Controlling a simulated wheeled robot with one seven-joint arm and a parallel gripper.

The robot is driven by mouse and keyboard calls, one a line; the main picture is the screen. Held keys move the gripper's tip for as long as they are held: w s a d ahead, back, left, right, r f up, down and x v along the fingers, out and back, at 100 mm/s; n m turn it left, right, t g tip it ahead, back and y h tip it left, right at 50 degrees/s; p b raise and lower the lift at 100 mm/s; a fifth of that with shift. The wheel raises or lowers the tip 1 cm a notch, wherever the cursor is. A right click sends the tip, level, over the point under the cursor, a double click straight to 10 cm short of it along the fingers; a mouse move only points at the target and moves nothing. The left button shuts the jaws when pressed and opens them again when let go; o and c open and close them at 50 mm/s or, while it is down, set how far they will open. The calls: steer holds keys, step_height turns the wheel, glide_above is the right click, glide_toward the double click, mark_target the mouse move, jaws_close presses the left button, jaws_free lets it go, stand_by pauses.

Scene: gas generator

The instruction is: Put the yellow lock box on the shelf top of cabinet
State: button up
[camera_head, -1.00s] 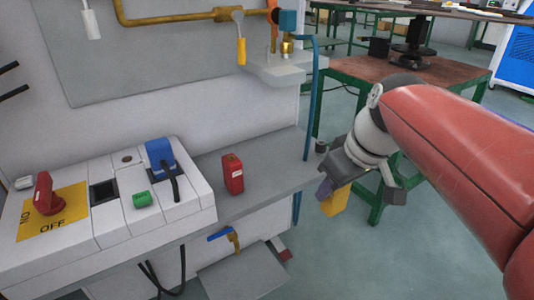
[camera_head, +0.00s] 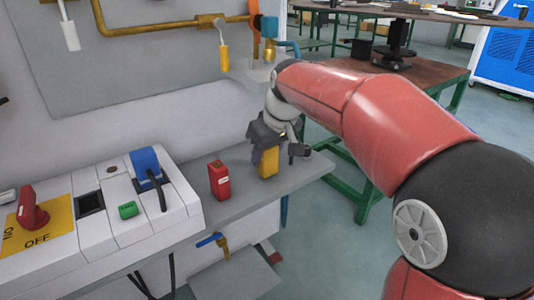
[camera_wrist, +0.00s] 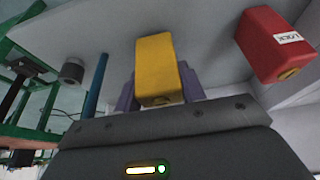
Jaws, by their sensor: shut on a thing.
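The yellow lock box (camera_head: 269,162) is held between the fingers of my gripper (camera_head: 268,150), which is shut on it. The box is upright over the right part of the grey shelf top (camera_head: 244,200) of the cabinet, to the right of the red lock box. I cannot tell whether its base touches the shelf. In the wrist view the yellow lock box (camera_wrist: 156,68) lies between the purple fingertips, with the shelf surface (camera_wrist: 215,50) behind it.
A red lock box (camera_head: 219,180) stands on the shelf close to the left. A white switch panel (camera_head: 120,205) with a blue plug (camera_head: 147,163) is further left. A pipe with a yellow tag (camera_head: 224,58) hangs above. A green-framed table (camera_head: 430,75) stands behind.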

steer(key=shift+d+f, duration=0.1)
steer(key=shift+f, duration=0.2)
steer(key=shift+f, duration=0.15)
steer(key=o, duration=1.1)
